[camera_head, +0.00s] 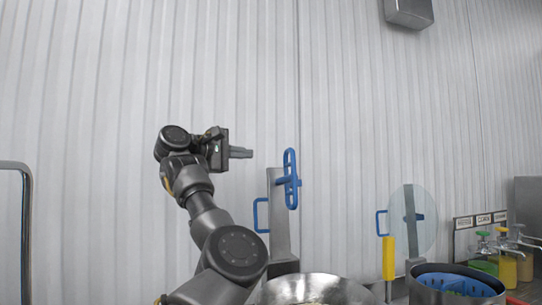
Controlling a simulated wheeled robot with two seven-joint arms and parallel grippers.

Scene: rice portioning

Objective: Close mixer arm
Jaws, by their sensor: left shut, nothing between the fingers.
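The mixer arm (279,218) is a grey metal bar standing nearly upright, with a blue handle (291,179) near its top. A smaller blue loop handle (262,215) shows at its left side. A metal bowl (318,289) sits below it at the bottom edge, and only its upper part shows. My left gripper (246,153) is shut and empty. It points right, a little left of and above the mixer arm's top in the picture, apart from the blue handle. My right gripper is not in view.
Right of the mixer stand a yellow post (388,258), a clear round disc (413,221) and a pot with a blue insert (458,282). Several coloured dispensers (506,262) are at far right. A bent metal pipe (26,230) is at far left. A ribbed wall fills the background.

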